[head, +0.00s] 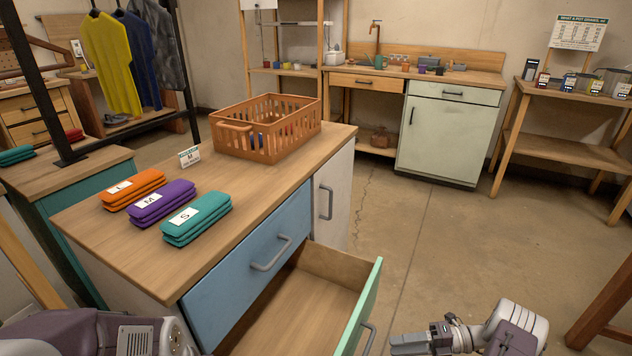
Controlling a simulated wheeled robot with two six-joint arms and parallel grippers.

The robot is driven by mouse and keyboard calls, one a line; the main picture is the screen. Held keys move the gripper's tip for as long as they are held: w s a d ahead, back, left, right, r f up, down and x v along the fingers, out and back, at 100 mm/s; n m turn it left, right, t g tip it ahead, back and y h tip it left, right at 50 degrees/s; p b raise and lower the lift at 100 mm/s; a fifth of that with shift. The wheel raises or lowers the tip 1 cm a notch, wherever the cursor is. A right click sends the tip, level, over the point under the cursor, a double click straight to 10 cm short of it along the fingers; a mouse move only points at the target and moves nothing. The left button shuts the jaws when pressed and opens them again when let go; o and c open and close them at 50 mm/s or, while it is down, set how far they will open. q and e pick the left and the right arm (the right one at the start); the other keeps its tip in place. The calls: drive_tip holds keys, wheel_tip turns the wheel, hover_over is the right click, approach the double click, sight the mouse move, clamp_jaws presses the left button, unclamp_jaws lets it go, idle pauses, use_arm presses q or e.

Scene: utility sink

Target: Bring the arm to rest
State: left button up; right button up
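My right gripper (408,345) shows at the bottom of the head view, right of the open drawer, pointing left. Its fingers look pressed together with nothing between them. It is apart from the drawer's green front (362,308). Part of my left arm (95,335) shows at the bottom left, in front of the cabinet. My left gripper is outside the picture.
The lower drawer (305,305) stands open and its visible inside is empty. Folded orange (133,188), purple (162,203) and teal (197,220) cloths and an orange basket (268,127) sit on the wooden top. The floor (440,235) on the right is clear.

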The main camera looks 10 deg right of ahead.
drive_tip(key=s+a+r+m+g+h, duration=0.1)
drive_tip(key=s+a+r+m+h, duration=0.6)
drive_tip(key=m, duration=1)
drive_tip(key=s+a+r+m+g+h, duration=0.15)
drive_tip(key=a+r+m+h, duration=0.5)
drive_tip(key=m, duration=0.95)
wheel_tip(320, 180, up, 32)
drive_tip(key=d+h+p, duration=0.1)
drive_tip(key=d+p, duration=0.1)
drive_tip(key=p, duration=3.2)
drive_tip(key=shift+s+r, duration=0.15)
drive_tip(key=shift+s, duration=0.2)
drive_tip(key=shift+m+t+h, duration=0.25)
drive_tip(key=shift+m, duration=0.05)
